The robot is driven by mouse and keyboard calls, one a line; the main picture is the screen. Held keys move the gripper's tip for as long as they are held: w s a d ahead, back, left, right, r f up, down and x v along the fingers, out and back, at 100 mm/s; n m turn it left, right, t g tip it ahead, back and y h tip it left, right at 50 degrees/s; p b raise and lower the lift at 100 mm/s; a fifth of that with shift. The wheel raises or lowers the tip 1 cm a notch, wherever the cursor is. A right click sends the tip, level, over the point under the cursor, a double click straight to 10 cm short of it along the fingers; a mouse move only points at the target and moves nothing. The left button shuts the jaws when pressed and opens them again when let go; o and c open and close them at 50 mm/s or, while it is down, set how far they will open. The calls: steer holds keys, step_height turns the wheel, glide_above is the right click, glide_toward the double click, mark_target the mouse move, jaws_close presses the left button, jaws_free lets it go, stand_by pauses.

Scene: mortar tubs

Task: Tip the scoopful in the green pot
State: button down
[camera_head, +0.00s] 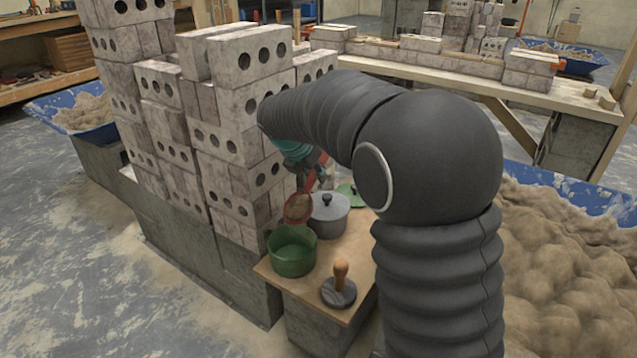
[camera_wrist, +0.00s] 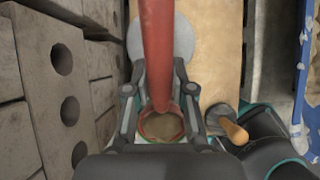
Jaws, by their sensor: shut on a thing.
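The green pot (camera_head: 292,252) stands open on the near left part of a wooden board. My gripper (camera_wrist: 158,78) is shut on the red handle (camera_wrist: 157,45) of a scoop. The scoop's round bowl (camera_head: 298,208) hangs just behind and above the pot's far rim, beside a grey lidded pot. In the wrist view the scoop's bowl (camera_wrist: 162,127) shows brownish, sandy stuff inside. My arm covers part of my gripper in the head view. The green pot is mostly hidden in the wrist view.
The grey lidded pot (camera_head: 328,215) and a green lid (camera_head: 347,192) are behind the green pot. A round tool with a wooden knob (camera_head: 340,285) lies at the front right. A tall stack of holed bricks (camera_head: 245,120) rises close on the left. Sand (camera_head: 570,260) fills a blue tub right.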

mark_target(309, 180)
steer(key=shift+s+a+r+t+h+b, duration=0.2)
steer(key=shift+s+a+t+h+b, duration=0.45)
steer(key=shift+b, duration=1.15)
steer(key=shift+s+a+r+t+h+b, duration=0.15)
steer(key=shift+s+a+t+h+b, duration=0.5)
steer(key=shift+b, duration=1.1)
steer(key=shift+s+a+r+t, duration=0.2)
steer(key=shift+s+r+t, duration=0.15)
steer(key=shift+s+t, duration=0.2)
steer(key=shift+s+a+r+t+h, duration=0.4)
steer(key=shift+s+a+t+h, duration=0.25)
steer(key=shift+s, duration=0.2)
steer(key=shift+d+r+p, duration=0.1)
steer(key=shift+p, duration=0.2)
